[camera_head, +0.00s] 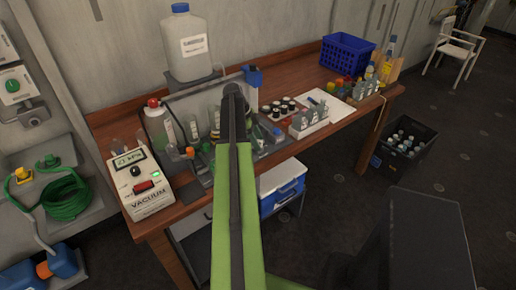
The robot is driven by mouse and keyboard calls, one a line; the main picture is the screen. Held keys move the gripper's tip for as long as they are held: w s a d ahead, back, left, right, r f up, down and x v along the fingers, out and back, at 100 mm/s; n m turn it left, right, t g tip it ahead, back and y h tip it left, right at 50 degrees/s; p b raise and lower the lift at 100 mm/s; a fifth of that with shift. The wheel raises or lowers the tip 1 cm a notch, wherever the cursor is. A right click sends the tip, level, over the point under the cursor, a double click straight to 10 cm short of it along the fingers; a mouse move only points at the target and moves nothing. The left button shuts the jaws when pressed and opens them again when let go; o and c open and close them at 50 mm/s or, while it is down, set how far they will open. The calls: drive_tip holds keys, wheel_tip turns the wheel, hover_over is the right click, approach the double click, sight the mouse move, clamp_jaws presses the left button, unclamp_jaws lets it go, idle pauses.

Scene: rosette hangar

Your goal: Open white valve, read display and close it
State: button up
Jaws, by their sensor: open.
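A cream vacuum unit (140,185) marked VACUUM stands at the left end of the wooden bench. Its small display (129,157) is lit, with digits too small to read surely. A dark knob and a red switch sit below it. Beside it is a grey rack (200,165) with bottles, tubes and small coloured knobs, including an orange one (190,152). I cannot pick out a white valve; my arm covers part of the rack. My green and dark arm reaches up over the rack's right part. My gripper's fingers cannot be made out beyond the dark arm end.
A large white jug (187,45) with a blue cap stands behind the rack. Vials (283,107), a bottle tray (309,120) and a blue basket (347,53) are to the right. A blue-white cooler (283,187) is below.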

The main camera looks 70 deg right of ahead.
drive_tip(key=shift+c, duration=0.3)
clamp_jaws()
